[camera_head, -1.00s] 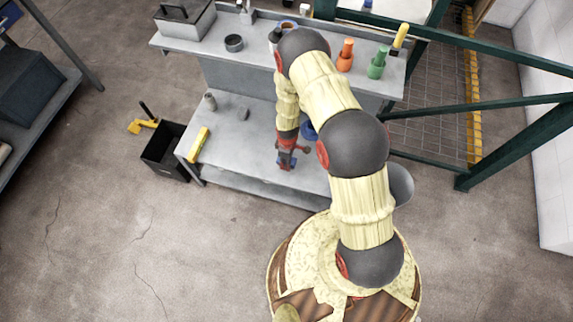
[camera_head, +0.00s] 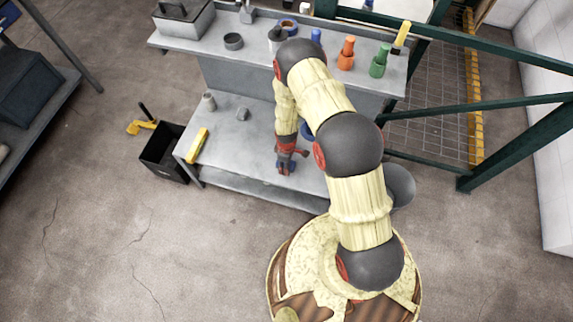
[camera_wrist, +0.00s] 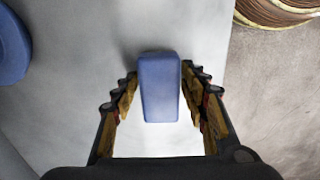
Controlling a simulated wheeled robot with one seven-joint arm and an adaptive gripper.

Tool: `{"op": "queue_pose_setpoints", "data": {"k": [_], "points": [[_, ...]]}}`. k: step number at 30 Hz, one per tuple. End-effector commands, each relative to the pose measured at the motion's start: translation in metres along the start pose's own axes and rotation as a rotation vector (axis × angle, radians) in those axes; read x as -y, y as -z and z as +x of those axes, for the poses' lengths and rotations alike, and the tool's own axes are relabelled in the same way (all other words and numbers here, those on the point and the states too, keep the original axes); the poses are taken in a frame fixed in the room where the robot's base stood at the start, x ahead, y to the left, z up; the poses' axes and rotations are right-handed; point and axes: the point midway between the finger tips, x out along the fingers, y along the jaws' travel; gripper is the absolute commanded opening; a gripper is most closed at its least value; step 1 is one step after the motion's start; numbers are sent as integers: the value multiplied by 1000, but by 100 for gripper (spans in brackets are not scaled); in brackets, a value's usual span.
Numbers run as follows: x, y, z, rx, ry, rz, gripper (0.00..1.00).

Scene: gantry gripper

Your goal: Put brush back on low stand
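A blue block-shaped object (camera_wrist: 160,90), which may be the brush or part of it, stands out between the two fingers of my gripper (camera_wrist: 160,80) in the wrist view. The fingertips lie close along both its sides; I cannot tell whether they press on it. No bristles show. Which surface is the low stand is unclear; the lower bench top is the lowest work surface near my gripper.
A yellow bar (camera_head: 198,146) lies at the lower bench's left edge, with small grey pieces (camera_head: 242,114) behind. The raised shelf (camera_head: 260,45) holds orange (camera_head: 346,55) and green (camera_head: 380,62) items. A black bin (camera_head: 163,152) stands left, a grey bucket (camera_head: 400,186) right.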

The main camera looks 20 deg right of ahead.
Motion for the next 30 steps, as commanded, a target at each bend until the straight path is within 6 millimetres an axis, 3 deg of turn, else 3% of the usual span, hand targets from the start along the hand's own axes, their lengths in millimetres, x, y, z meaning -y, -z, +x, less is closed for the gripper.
{"op": "queue_pose_setpoints", "data": {"k": [14, 30], "points": [[0, 0, -6, -1, -1, 0, 51], [0, 0, -105, -1, -1, 0, 51]]}}
